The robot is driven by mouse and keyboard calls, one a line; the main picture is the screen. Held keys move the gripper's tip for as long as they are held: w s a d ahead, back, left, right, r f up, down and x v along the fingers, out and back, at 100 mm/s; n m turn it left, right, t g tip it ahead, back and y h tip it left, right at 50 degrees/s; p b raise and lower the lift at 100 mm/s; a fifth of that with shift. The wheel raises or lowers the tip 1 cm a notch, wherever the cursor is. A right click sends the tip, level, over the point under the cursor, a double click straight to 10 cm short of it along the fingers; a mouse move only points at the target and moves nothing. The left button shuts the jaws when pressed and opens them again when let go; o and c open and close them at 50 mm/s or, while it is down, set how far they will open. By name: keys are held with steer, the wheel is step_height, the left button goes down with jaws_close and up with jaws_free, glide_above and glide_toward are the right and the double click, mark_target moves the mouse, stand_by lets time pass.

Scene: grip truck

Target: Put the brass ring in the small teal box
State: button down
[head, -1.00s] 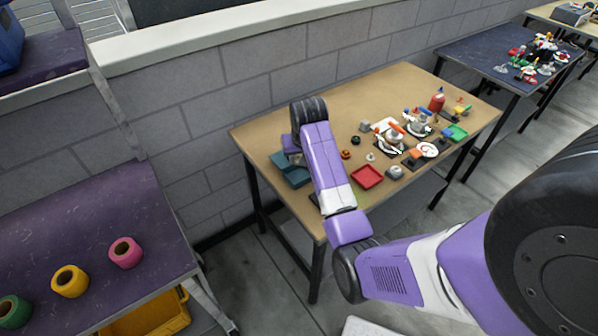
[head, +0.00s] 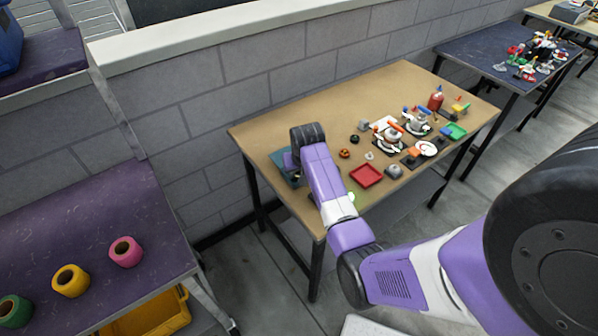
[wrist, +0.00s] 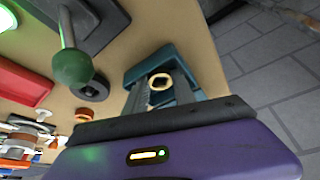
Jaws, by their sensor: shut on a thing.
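The brass ring (wrist: 160,80) shows in the wrist view between the fingertips of my gripper (wrist: 159,90). My gripper is shut on it. The ring appears over the small teal box (wrist: 148,68); whether it is above the rim or down inside I cannot tell. My fingers cover part of the box. In the head view the teal box (head: 279,157) is at the table's left end, partly hidden by my arm. My fingers and the ring are hidden there.
A red tray (head: 366,175) lies on the table (head: 335,110) right of my arm. In the wrist view a green ball-topped post (wrist: 73,62) and a black ring (wrist: 94,90) stand left of the teal box. Several small items crowd the table's right half.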

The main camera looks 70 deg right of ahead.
steer(key=c, duration=1.3)
jaws_free()
steer(key=shift+r, duration=0.1)
steer(key=v, duration=1.2)
steer(key=s+a+f+n+t, duration=0.2)
steer(key=a+f, duration=0.1)
steer(key=a, duration=0.4)
steer(key=s+a+f+n+t+h, duration=0.1)
steer(key=a+f+n+t, duration=0.1)
steer(key=a, duration=0.5)
steer(key=s+a+f+n+t, duration=0.2)
steer(key=a+f, duration=0.1)
steer(key=a, duration=0.4)
steer(key=s+a+r+n+t+y, duration=0.1)
steer(key=s+a+r+t, duration=0.1)
steer(key=s+a+r, duration=0.2)
steer(key=s+a+r+n+t+y, duration=0.2)
steer(key=s+a+r, duration=0.3)
steer(key=a+r, duration=0.2)
steer(key=s+a+r+n+t+y, duration=0.1)
steer(key=s+a+r+n+t, duration=0.1)
steer(key=s+a+r, duration=0.3)
steer(key=shift+s+a+r+y, duration=0.15)
steer(key=shift+a+r+y, duration=0.25)
steer(key=shift+r, duration=0.45)
